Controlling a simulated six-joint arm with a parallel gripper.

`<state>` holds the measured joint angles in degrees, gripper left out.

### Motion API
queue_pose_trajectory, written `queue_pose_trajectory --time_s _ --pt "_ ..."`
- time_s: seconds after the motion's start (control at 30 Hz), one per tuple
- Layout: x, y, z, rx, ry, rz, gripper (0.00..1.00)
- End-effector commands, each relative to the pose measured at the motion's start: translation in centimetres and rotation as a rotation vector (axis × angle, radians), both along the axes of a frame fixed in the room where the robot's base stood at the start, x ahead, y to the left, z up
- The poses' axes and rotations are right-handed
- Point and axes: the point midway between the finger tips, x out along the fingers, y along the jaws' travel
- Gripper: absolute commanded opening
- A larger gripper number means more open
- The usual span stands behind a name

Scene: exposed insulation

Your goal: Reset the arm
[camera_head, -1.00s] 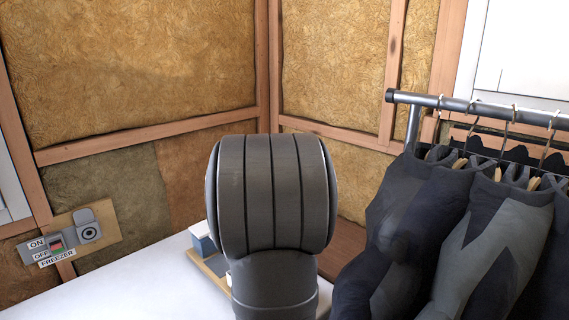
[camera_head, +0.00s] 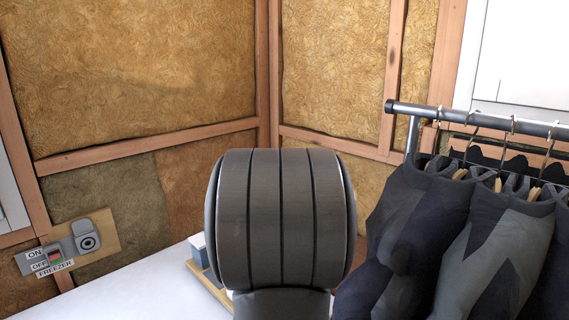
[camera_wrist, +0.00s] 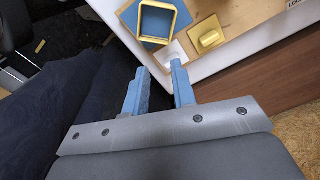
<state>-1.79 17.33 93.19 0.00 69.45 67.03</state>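My gripper (camera_wrist: 160,85) shows in the wrist view with its two blue fingers apart and nothing between them. Its fingertips are near the edge of a white surface (camera_wrist: 108,8). In the head view my dark grey arm link fills the middle and hides part of the white surface (camera_head: 130,290); the gripper itself is not visible there.
A wooden board (camera_wrist: 230,12) on the white surface holds a blue block with a gold square frame (camera_wrist: 165,20) and a gold piece (camera_wrist: 207,34). Dark garments (camera_head: 450,240) hang from a metal rail (camera_head: 480,116) at right. A freezer switch panel (camera_head: 70,248) is on the left wall.

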Motion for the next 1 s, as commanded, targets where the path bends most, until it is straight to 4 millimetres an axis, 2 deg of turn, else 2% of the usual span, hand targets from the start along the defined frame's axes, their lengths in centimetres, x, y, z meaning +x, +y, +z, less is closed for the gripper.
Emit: queue_pose_trajectory --time_s 1.0 --pt "5.7 -4.5 4.0 0.000 0.000 0.732 0.24"
